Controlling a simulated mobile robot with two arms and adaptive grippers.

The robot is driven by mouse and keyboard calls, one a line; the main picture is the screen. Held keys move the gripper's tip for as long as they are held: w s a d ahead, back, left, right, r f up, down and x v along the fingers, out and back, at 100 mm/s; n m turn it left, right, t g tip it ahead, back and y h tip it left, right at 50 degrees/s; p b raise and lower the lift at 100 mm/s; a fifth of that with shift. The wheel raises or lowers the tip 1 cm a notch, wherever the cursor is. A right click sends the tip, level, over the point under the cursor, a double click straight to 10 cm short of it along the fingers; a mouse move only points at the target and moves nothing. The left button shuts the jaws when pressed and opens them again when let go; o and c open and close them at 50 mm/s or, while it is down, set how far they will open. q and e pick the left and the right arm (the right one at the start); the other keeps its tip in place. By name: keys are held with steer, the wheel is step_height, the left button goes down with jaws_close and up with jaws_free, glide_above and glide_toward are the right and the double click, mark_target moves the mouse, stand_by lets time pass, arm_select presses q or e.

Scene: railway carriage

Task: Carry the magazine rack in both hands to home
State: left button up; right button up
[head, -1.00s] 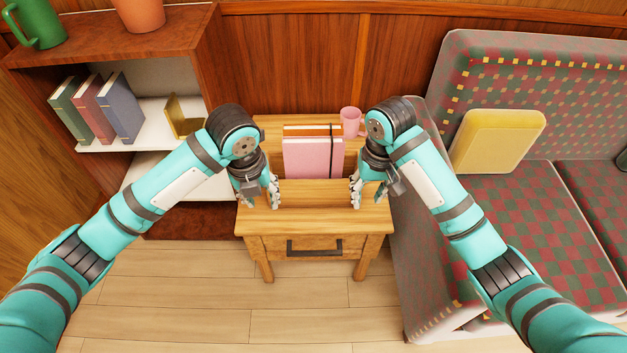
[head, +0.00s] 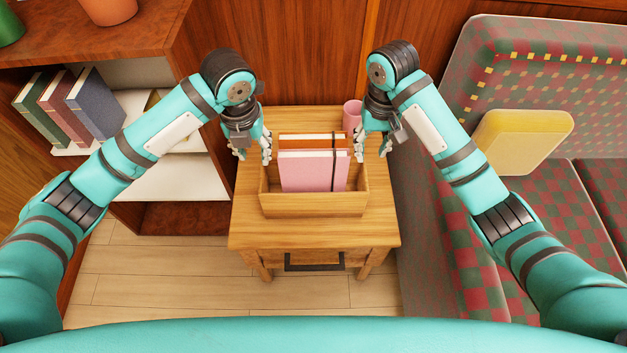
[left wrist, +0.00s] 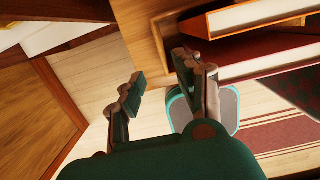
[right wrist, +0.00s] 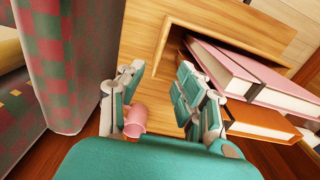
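The magazine rack (head: 313,205) is a light wooden open box holding a pink book and an orange book. It rests on a small wooden table (head: 245,225). My left gripper (head: 253,152) is open at the rack's left end. In the left wrist view, its fingers (left wrist: 165,88) stand apart near the rack's rim (left wrist: 160,40). My right gripper (head: 371,152) is open at the rack's right end. In the right wrist view, its fingers (right wrist: 162,88) are apart beside the rack's rim (right wrist: 200,27). Whether either gripper touches the rack I cannot tell.
A pink mug (head: 351,115) stands behind the rack, close to my right gripper. A shelf unit (head: 185,172) with books and pots stands left of the table. A patterned seat (head: 480,240) with a yellow cushion (head: 524,140) is on the right. Wooden wall panels are behind.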

mark_target(264, 184)
arm_select(q)
steer(key=shift+s+r, duration=0.1)
arm_select(e)
steer(key=shift+s+r, duration=0.1)
